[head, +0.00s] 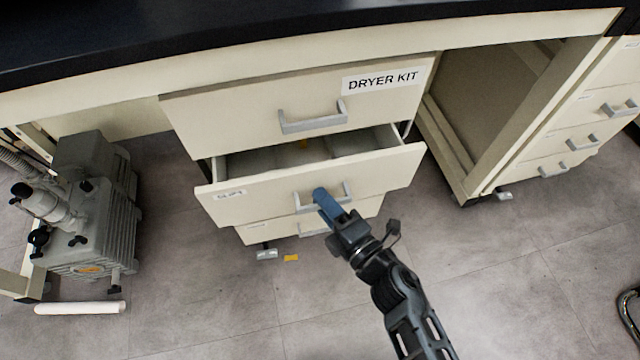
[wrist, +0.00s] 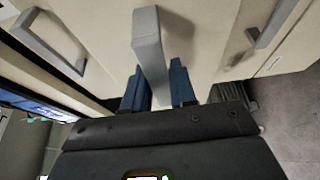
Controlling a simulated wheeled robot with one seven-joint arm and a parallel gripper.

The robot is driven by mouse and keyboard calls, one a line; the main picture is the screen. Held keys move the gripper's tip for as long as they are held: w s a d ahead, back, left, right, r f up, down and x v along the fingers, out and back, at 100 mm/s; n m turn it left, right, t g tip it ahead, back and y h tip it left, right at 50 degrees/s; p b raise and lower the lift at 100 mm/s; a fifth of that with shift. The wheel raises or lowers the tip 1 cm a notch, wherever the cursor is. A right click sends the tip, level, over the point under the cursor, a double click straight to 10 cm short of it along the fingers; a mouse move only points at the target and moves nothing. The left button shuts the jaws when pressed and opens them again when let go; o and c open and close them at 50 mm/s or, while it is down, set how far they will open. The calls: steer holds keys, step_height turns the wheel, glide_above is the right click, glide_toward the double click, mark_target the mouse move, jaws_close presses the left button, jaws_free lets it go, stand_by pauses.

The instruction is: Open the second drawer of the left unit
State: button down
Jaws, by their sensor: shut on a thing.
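The left unit has a top drawer (head: 300,105) labelled DRYER KIT, which is shut. The second drawer (head: 270,186) below it is pulled out, and part of its inside shows. A third drawer (head: 262,232) sits below, mostly hidden. My gripper (head: 326,202) is at the second drawer's grey handle (head: 304,200), with its blue fingers closed on the handle bar. In the wrist view the handle (wrist: 148,45) passes between the two blue fingers of my gripper (wrist: 158,88).
A grey pump (head: 95,215) stands on the floor at the left, with a white tube (head: 80,308) in front of it. A dark worktop (head: 250,30) overhangs the drawers. Another drawer unit (head: 570,140) stands at the right.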

steer(key=s+d, duration=0.3)
steer(key=s, duration=0.8)
steer(key=s+d, duration=0.3)
steer(key=s, duration=0.8)
steer(key=shift+d, duration=0.2)
steer(key=c, duration=1)
jaws_free()
steer(key=p+v, duration=0.1)
steer(key=v, duration=0.6)
steer(key=shift+s+d, duration=0.2)
steer(key=shift+s, duration=0.1)
